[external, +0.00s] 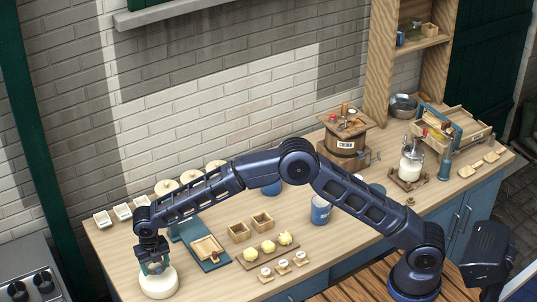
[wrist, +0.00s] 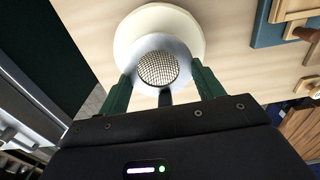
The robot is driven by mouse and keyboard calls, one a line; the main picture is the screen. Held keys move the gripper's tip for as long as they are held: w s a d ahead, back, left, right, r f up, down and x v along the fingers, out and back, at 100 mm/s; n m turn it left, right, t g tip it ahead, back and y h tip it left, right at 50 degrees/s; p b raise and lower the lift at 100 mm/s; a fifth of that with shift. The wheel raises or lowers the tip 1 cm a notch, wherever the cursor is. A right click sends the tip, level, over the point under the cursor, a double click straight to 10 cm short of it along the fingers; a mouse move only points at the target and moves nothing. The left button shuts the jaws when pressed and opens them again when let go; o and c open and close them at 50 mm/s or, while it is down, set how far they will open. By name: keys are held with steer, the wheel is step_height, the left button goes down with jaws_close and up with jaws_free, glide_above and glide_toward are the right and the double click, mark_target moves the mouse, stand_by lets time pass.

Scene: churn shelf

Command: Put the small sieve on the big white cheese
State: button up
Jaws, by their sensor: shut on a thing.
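The big white cheese (external: 159,284) is a pale round wheel near the left front corner of the counter. It also shows at the top of the wrist view (wrist: 196,22). My gripper (external: 154,267) is directly over the cheese, pointing down. In the wrist view its green fingers (wrist: 163,88) are shut on the small sieve (wrist: 157,68), a metal ring with a round mesh. The sieve overlaps the near part of the cheese in that view. I cannot tell whether the sieve touches the cheese top.
A blue board with a wooden paddle (external: 207,248) lies right of the cheese. White dishes (external: 122,211) and pale cheese wheels (external: 167,187) stand behind. Small wooden boxes (external: 239,232) and a board of yellow lumps (external: 267,247) are farther right. A stove (external: 30,280) stands left of the counter.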

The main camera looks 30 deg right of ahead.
steer(key=shift+f, duration=1)
steer(key=shift+f, duration=0.1)
steer(key=o, duration=1)
step_height(320, 180, up, 12)
steer(key=shift+r, duration=0.15)
